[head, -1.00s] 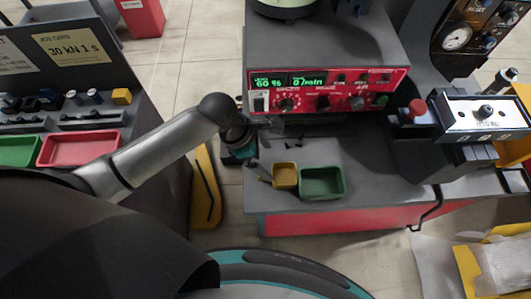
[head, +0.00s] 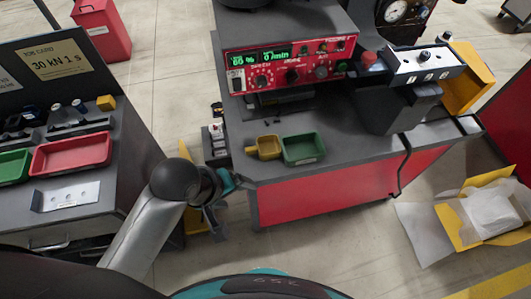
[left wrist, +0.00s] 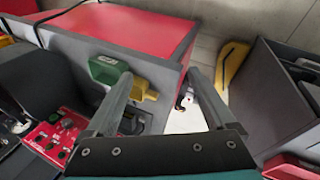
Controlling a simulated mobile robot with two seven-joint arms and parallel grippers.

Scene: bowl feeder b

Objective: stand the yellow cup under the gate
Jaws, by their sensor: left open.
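The small yellow cup (head: 268,147) stands on the grey bench top just left of a green tray (head: 303,148). The cup also shows in the left wrist view (left wrist: 148,91), partly behind a finger. My left gripper (head: 216,218) is off the bench's left front corner, apart from the cup. In the left wrist view its two fingers (left wrist: 160,75) are spread with nothing between them. A dark recess lies under the red control panel (head: 291,66); I cannot make out the gate for certain. My right gripper is not in view.
A small rack with white pieces (head: 216,145) stands at the bench's left edge, close to the cup. On the left bench are a red tray (head: 72,153) and a green tray (head: 13,165). An open yellow carton (head: 485,215) lies on the floor at right.

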